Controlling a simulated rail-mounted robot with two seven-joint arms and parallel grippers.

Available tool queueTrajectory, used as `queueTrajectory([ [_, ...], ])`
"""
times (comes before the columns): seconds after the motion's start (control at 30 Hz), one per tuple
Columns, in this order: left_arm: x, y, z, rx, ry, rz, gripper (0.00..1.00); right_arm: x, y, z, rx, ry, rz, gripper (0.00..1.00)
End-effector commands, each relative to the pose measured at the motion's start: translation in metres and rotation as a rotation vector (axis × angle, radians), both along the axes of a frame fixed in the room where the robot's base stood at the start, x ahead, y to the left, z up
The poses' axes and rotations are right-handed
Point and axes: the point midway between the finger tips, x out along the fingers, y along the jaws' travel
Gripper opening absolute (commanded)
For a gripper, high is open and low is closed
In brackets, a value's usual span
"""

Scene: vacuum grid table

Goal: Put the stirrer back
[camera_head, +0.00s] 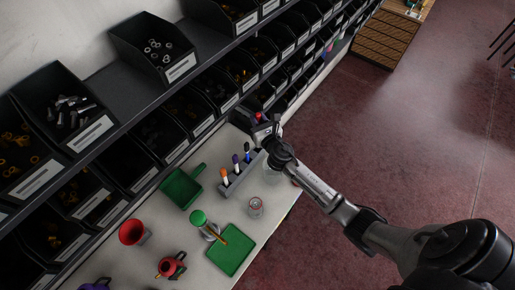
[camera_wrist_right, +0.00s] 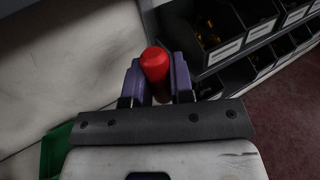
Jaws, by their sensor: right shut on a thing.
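My right gripper (camera_head: 262,125) is at the back right of the white table, beyond the grey holder (camera_head: 243,172). In the right wrist view its purple fingers (camera_wrist_right: 156,78) are shut on a red-capped thing (camera_wrist_right: 154,62), whose red top also shows small in the head view (camera_head: 258,116). Its lower part is hidden. The holder carries several upright marker-like sticks with orange, purple and blue tops. A brown stick (camera_head: 236,235) lies by a green-topped item (camera_head: 198,217) and a green tray (camera_head: 231,251); I cannot tell which thing is the stirrer.
A green dustpan-like scoop (camera_head: 182,187), a red cup (camera_head: 132,232), a red pot (camera_head: 170,267) and a small glass (camera_head: 255,207) stand on the white table. Shelves of black bins (camera_head: 160,50) run along the back, close to my right gripper. Open floor lies right.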

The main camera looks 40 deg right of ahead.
Motion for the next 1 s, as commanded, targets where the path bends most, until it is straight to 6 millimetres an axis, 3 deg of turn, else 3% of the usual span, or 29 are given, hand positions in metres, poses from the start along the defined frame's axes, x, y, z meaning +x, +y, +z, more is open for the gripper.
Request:
queueTrajectory([
  [0.1,0.000,0.001,-0.018,0.003,-0.001,-0.001,0.43,0.001,0.000,-0.027,0.005,0.004,-0.004,0.00],
  [0.3,0.000,0.003,-0.036,0.008,0.001,-0.003,0.43,0.001,0.000,-0.055,0.002,0.003,-0.003,0.00],
  [0.57,-0.001,0.003,-0.043,0.011,0.001,-0.004,0.43,0.001,0.000,-0.064,0.001,0.001,-0.003,0.00],
  [0.87,-0.001,0.001,-0.069,0.002,0.001,0.001,0.43,0.001,0.000,-0.098,0.002,0.001,-0.004,0.00],
  [1.0,-0.001,-0.001,-0.069,-0.003,0.002,0.004,0.43,0.001,0.000,-0.098,0.001,0.001,-0.003,0.00],
])
